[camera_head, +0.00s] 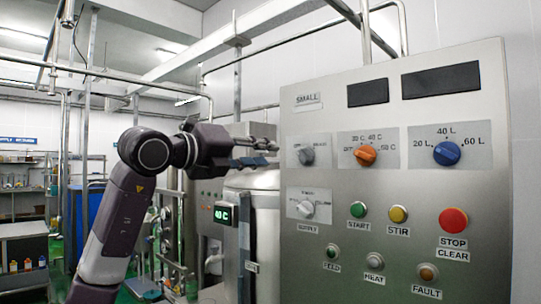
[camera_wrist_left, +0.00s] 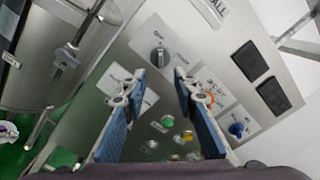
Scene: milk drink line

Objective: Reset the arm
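My left arm comes in from the left in the head view, and its gripper (camera_head: 268,153) points right at the control panel's left edge, level with the top row of knobs. In the left wrist view the gripper (camera_wrist_left: 159,76) shows two blue-padded fingers spread apart with nothing between them. Beyond the fingertips is the panel (camera_wrist_left: 145,85) with a dark grey knob (camera_wrist_left: 160,54). In the head view the grey knob (camera_head: 306,155) is just right of the fingertips; I see no clear contact. My right gripper is in neither view.
The steel panel (camera_head: 470,280) fills the right side, with an orange knob (camera_head: 365,155), a blue knob (camera_head: 447,153), a red stop button (camera_head: 453,220) and several smaller buttons. A steel tank (camera_head: 262,205) stands behind the gripper. Pipes run overhead, and shelves stand far left.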

